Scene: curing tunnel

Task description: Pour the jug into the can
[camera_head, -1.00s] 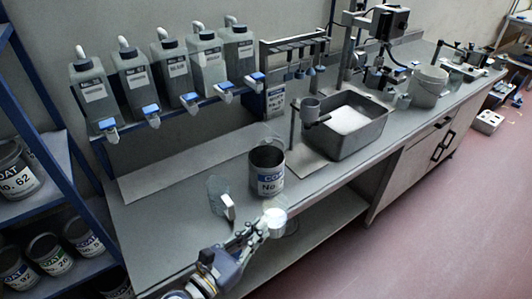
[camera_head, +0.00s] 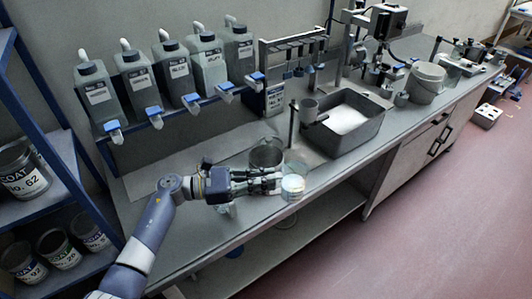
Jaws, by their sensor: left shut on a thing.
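The can (camera_head: 266,153) is a grey, open-topped tin standing on the bench. My left forearm and gripper hide its lower part and label. My left gripper (camera_head: 272,182) lies sideways in front of the can. It is shut on a clear jug (camera_head: 294,184) with a pale round patch, held just right of the can and near the bench's front edge. I cannot tell whether the jug touches the can. Another clear vessel (camera_head: 228,208) shows partly below my left wrist. My right gripper is not in view.
Several bottles with blue taps (camera_head: 192,98) hang behind. A blue shelf (camera_head: 62,150) with tins stands at left.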

